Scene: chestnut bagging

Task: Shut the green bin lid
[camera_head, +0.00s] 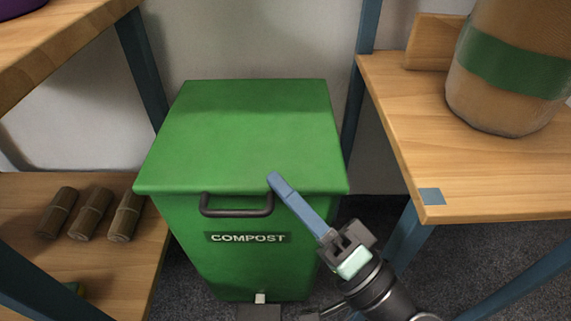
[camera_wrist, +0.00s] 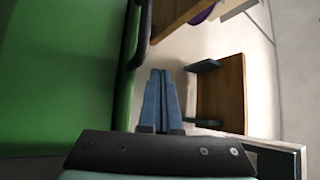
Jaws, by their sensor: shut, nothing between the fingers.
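The green compost bin (camera_head: 245,255) stands on the floor between two wooden shelf units. Its green lid (camera_head: 250,135) lies flat over the top and looks down on the rim in the head view. A dark handle (camera_head: 237,206) sits on the front, just below the lid's front edge. My gripper (camera_head: 272,178) is shut and empty, its blue fingers together over the lid's front edge, right of the handle. I cannot tell whether they touch it. In the wrist view my gripper (camera_wrist: 160,72) points past the green bin surface (camera_wrist: 60,80), with part of the dark handle (camera_wrist: 141,35) beside it.
A wooden shelf (camera_head: 400,100) at right holds a large brown container with a green band (camera_head: 510,65). A low shelf (camera_head: 30,205) at left holds several brown bundles (camera_head: 92,213). Blue posts stand close to the bin's sides. Dark carpet (camera_head: 370,212) shows at right.

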